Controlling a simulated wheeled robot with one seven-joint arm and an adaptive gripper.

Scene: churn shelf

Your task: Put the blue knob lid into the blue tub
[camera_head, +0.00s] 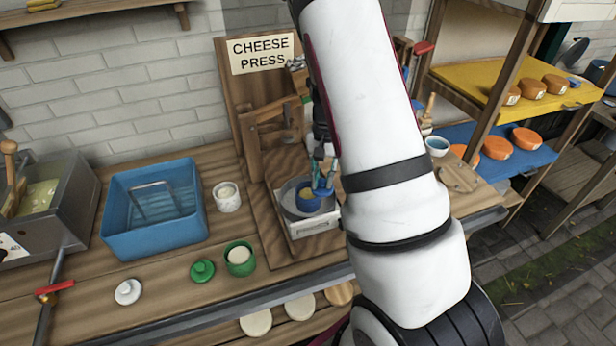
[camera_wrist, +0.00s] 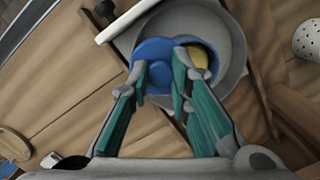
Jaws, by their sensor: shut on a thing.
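My gripper (camera_head: 322,176) is over the grey pan at the press, its fingers pointing down. In the wrist view my gripper (camera_wrist: 161,70) is shut on the knob of the blue knob lid (camera_wrist: 152,51). The lid also shows in the head view (camera_head: 324,192). The small blue tub (camera_head: 307,203) stands in the pan with pale yellow filling showing. In the wrist view the tub (camera_wrist: 211,56) is partly hidden by the lid and a finger. The lid overlaps one side of the tub, off its centre; I cannot tell whether they touch.
The grey pan (camera_wrist: 232,83) surrounds the tub. The wooden cheese press (camera_head: 262,120) rises behind. A large blue basin (camera_head: 125,245), white cup (camera_head: 228,203), green cup (camera_head: 240,266), green lid (camera_head: 202,271) and white lid (camera_head: 128,292) are to the left.

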